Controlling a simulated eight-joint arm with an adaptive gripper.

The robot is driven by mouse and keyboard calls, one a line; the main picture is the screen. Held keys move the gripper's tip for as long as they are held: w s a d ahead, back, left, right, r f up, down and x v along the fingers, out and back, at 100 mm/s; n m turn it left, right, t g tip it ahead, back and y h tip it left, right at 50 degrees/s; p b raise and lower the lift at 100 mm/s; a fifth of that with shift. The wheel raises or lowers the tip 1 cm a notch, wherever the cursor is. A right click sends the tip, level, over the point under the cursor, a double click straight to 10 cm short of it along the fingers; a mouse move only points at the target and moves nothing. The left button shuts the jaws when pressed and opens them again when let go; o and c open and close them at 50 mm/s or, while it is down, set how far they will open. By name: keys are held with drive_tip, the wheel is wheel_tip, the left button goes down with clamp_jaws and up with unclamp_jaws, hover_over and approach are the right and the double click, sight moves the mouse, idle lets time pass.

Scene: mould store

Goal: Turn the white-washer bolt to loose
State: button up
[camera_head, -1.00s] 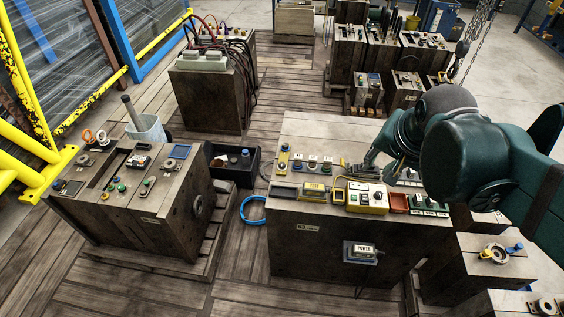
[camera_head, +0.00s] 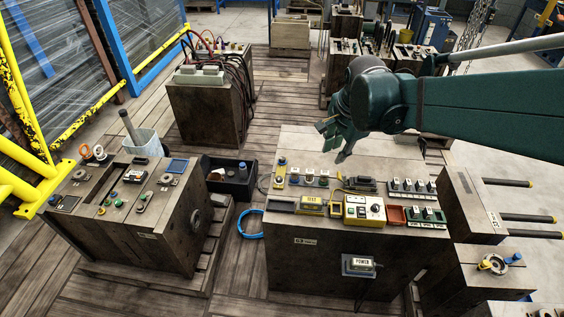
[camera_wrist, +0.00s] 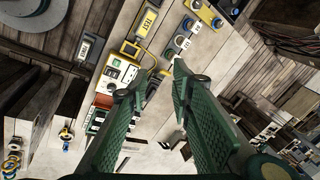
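The row also shows ahead of the fingertips in the wrist view (camera_wrist: 182,42). I cannot tell which one has the white washer, nor how any of them is turned. My gripper (camera_head: 335,143) is above the block, just behind and to the right of the row, with its fingers pointing down. In the wrist view my gripper (camera_wrist: 165,72) has its two fingers apart, with nothing held between them.
A yellow control box (camera_head: 364,210) and a yellow TEST unit (camera_head: 311,205) sit near the block's front edge. A dark device (camera_head: 360,184) and a rack of switches (camera_head: 412,188) stand to the right. Another wooden block (camera_head: 120,239) is at the left, with a dark bin (camera_head: 232,178) between.

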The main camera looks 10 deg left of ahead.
drive_tip(key=w+a+f+m+g, duration=0.2)
drive_tip(key=w+a+f+m, duration=0.3)
drive_tip(key=w+a+f, duration=0.25)
drive_tip(key=m+g, duration=0.1)
drive_tip(key=m, duration=0.5)
hover_over(279, 178)
drive_tip(key=shift+h, duration=0.4)
drive_tip(key=shift+f+p, duration=0.45)
drive_tip(key=shift+f, duration=5.65)
drive_tip(key=shift+n, duration=0.3)
drive_tip(key=shift+f+b, duration=0.8)
drive_tip(key=shift+f, duration=3.1)
